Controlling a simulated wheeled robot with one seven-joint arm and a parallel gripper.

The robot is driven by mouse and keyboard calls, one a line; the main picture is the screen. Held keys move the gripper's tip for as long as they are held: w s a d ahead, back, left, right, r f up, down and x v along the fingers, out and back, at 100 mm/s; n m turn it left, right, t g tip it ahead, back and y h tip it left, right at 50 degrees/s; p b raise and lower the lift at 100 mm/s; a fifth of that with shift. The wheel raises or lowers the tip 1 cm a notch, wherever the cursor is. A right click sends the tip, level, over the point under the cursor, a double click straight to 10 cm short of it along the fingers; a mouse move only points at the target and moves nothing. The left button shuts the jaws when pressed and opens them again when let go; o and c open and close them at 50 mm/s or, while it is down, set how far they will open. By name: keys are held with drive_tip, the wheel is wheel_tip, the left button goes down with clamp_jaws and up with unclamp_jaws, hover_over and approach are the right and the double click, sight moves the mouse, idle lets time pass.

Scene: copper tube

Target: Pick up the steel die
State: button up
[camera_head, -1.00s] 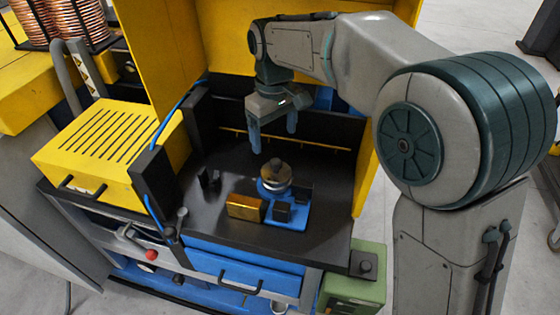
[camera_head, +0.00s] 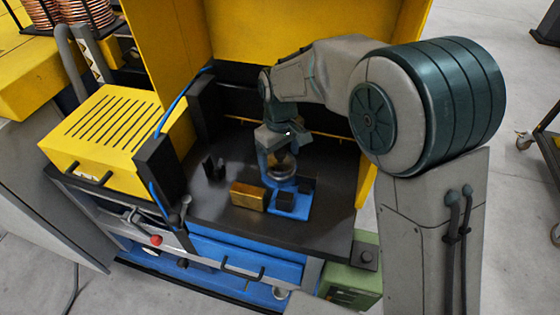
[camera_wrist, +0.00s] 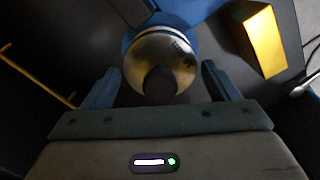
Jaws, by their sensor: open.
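The steel die (camera_wrist: 150,52) is a round, shiny metal piece with a dark knob on top and markings on its face. It sits upright in the blue fixture (camera_head: 293,209) on the dark work surface. In the head view the die (camera_head: 281,168) is partly hidden by my fingers. My gripper (camera_head: 279,158) is directly above, pointing down and open. In the wrist view my gripper (camera_wrist: 160,86) has one finger on each side of the die's knob, with gaps visible. I cannot tell exactly how low the fingertips reach.
Yellow panels (camera_head: 310,32) enclose the back and sides. A black post (camera_head: 157,170) stands at the left. The front of the dark surface (camera_head: 225,221) is clear.

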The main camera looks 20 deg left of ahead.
drive_tip(key=shift+f, duration=1.25)
drive_tip(key=shift+w, duration=0.1)
drive_tip(key=c, duration=1.4)
drive_tip(key=shift+r, duration=0.1)
drive_tip(key=shift+r, duration=0.1)
drive_tip(key=shift+a+r, duration=0.1)
drive_tip(key=shift+r, duration=0.35)
drive_tip(key=r, duration=0.2)
drive_tip(key=r+b, duration=0.1)
drive_tip(key=shift+s+r, duration=0.1)
drive_tip(key=shift+s, duration=0.15)
drive_tip(key=s+d+r, duration=0.1)
drive_tip(key=s+r, duration=0.1)
drive_tip(key=s+d+r+b, duration=0.1)
drive_tip(key=s+d, duration=0.1)
drive_tip(key=s, duration=0.1)
drive_tip(key=s+d+r+b, duration=0.1)
drive_tip(key=s+d+r, duration=0.1)
drive_tip(key=s, duration=0.1)
drive_tip(key=shift+s+r, duration=0.25)
drive_tip(key=shift+r, duration=0.1)
drive_tip(key=shift+s+d+r, duration=0.3)
drive_tip(key=shift+s+d, duration=0.1)
drive_tip(key=shift+s, duration=0.3)
